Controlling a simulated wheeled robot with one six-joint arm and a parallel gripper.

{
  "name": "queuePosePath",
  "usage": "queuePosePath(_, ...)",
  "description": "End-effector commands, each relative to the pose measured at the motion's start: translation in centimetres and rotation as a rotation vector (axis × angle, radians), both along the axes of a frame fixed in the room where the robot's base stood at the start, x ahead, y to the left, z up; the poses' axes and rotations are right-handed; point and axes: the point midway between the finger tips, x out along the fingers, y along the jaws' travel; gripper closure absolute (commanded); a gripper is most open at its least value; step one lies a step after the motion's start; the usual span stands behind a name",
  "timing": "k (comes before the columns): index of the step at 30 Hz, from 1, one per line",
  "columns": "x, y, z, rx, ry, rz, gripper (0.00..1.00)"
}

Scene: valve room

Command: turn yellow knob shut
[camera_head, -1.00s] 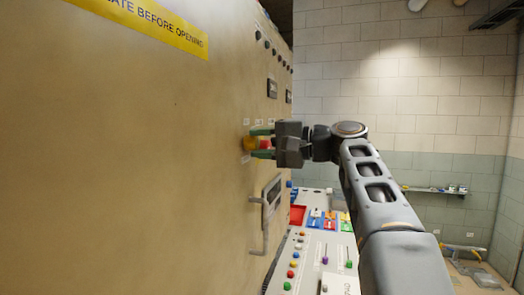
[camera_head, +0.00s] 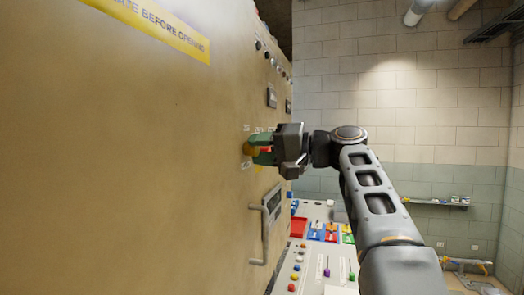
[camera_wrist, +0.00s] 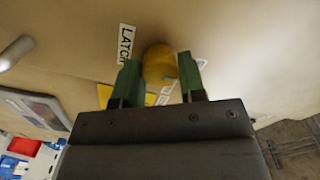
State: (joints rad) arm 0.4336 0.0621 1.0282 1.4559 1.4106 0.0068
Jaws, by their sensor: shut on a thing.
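The yellow knob (camera_head: 248,148) sticks out from the tan cabinet face. In the wrist view the rounded yellow knob (camera_wrist: 158,62) lies between the two green fingers. My gripper (camera_head: 261,147) is at the cabinet face and shut on the knob; in the wrist view my gripper (camera_wrist: 159,76) has one finger on each side of it. A "LATCH" label (camera_wrist: 126,44) is beside the knob, and other labels are partly hidden by the fingers. A small red patch (camera_head: 266,150) shows between the fingers; I cannot tell what it belongs to.
The tan cabinet (camera_head: 120,170) fills the left side. A metal handle (camera_head: 265,225) juts out below the knob. A sloped console (camera_head: 315,255) with coloured buttons and trays stands beyond. Open room lies to the right, with a wall shelf (camera_head: 436,202).

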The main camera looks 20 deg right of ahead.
Motion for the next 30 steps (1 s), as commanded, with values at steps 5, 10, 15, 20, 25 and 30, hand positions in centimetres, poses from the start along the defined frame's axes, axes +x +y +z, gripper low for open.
queuePosePath(5,0.0,0.0,-0.1,-0.005,0.001,0.002,0.86)
queuePosePath(10,0.0,0.0,-0.1,-0.004,0.001,0.001,0.54)
queuePosePath(15,0.0,0.0,-0.1,-0.002,0.001,0.0,0.38)
queuePosePath(20,0.0,0.0,0.0,-0.001,0.0,0.0,0.37)
queuePosePath(25,-0.3,-0.4,0.0,-0.002,0.0,-0.002,0.37)
queuePosePath(30,-1.7,-2.4,0.0,-0.002,-0.001,-0.007,0.37)
